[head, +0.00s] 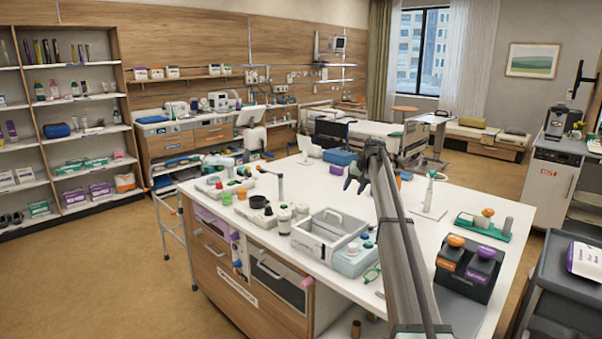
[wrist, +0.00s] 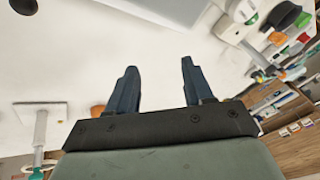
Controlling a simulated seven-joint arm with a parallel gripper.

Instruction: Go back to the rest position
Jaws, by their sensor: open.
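My gripper (head: 355,180) is above the far part of the white island counter (head: 400,258) in the head view, with my arm reaching away from the camera. In the wrist view my gripper (wrist: 160,88) has its two dark fingers spread apart, with nothing between them but the white counter top behind. An orange thing (wrist: 97,110) shows just left of the fingers, partly hidden by the gripper.
A grey tray (head: 325,238), a black caddy with orange and purple lids (head: 468,270) and a green-based device (head: 484,226) stand on the counter. Several small items crowd its left side. A blue box (head: 340,158) is near my gripper.

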